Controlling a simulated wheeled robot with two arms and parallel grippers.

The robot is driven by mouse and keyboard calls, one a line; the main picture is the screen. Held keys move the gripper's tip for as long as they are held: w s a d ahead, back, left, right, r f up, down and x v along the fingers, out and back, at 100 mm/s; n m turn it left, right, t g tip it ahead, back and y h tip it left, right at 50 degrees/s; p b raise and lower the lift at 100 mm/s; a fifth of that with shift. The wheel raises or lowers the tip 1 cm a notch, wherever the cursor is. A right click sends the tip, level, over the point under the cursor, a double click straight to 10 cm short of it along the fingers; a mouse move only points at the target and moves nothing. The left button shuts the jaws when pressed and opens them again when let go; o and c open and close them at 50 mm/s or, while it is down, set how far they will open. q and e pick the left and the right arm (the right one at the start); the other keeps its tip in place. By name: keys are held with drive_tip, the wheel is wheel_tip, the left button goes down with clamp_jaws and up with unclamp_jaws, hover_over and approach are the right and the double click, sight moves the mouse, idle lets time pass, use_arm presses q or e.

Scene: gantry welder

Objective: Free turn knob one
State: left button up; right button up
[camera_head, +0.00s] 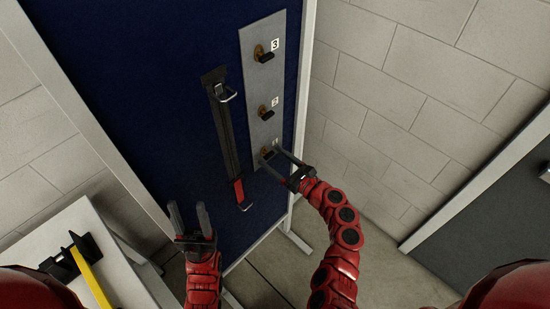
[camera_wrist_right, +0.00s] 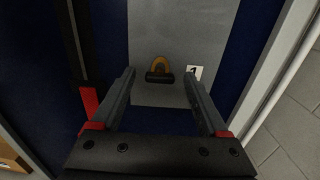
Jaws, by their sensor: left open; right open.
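Knob one (camera_head: 267,153) is the lowest of three black knobs with brass bases on a grey vertical plate (camera_head: 262,90). In the right wrist view knob one (camera_wrist_right: 159,71) has its black handle lying level, beside a label with a 1 (camera_wrist_right: 194,72). My right gripper (camera_head: 281,161) is open at knob one, and in the wrist view its fingers (camera_wrist_right: 160,87) stand to either side of it, apart from it. My left gripper (camera_head: 187,207) is open and empty, pointing up in front of the blue panel's lower part.
Knob two (camera_head: 265,112) and knob three (camera_head: 264,55) sit above on the plate. A black bar with a red end (camera_head: 228,140) hangs left of the plate on the blue panel (camera_head: 150,90). A white table (camera_head: 85,215) with a yellow-and-black tool stands at lower left.

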clamp_jaws()
drive_tip(key=n+b, duration=0.2)
drive_tip(key=b, duration=0.1)
drive_tip(key=shift+f+n, duration=0.2)
drive_tip(key=shift+n, duration=0.1)
drive_tip(key=shift+s+a+f+n+b, duration=0.1)
drive_tip(key=shift+n+b, duration=3.75)
drive_tip(key=shift+b, duration=0.6)
drive_tip(key=shift+s+a+n+b, duration=0.1)
drive_tip(key=shift+n+b, duration=3.75)
drive_tip(key=shift+b, duration=0.6)
